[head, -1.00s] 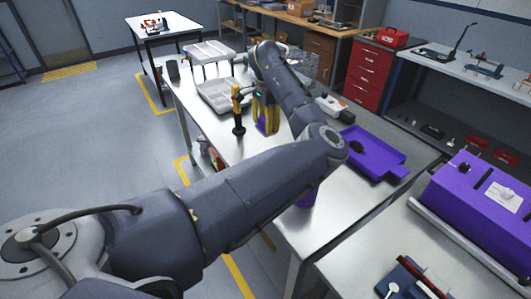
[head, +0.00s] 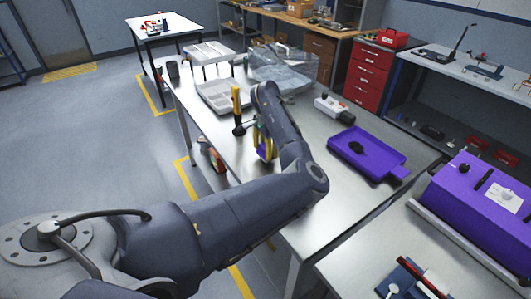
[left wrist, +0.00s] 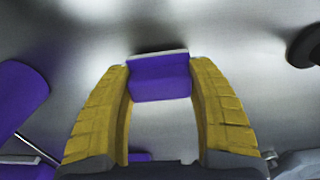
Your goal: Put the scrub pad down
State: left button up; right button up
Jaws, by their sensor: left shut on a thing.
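The scrub pad (left wrist: 160,80) is a purple block with a pale grey edge. In the left wrist view it sits between the two yellow fingers of my left gripper (left wrist: 160,85), which is shut on it. In the head view my left gripper (head: 263,143) is over the near left part of the steel table (head: 310,215), with a bit of the purple pad (head: 266,154) showing low between the fingers. My forearm hides part of the table nearby. I cannot tell whether the pad touches the tabletop. My right gripper is not in view.
A yellow-handled tool (head: 236,101) stands upright close left of the gripper. A purple tray (head: 380,164) with a dark item (head: 357,147) is at right. Bare tabletop lies between.

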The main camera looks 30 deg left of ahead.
pick_arm(q)
jog(key=shift+f, duration=0.65)
jog(key=shift+f, duration=0.1)
jog(key=o, duration=1.1)
notch_tip(320, 180, up, 12)
jog(key=shift+r, duration=0.15)
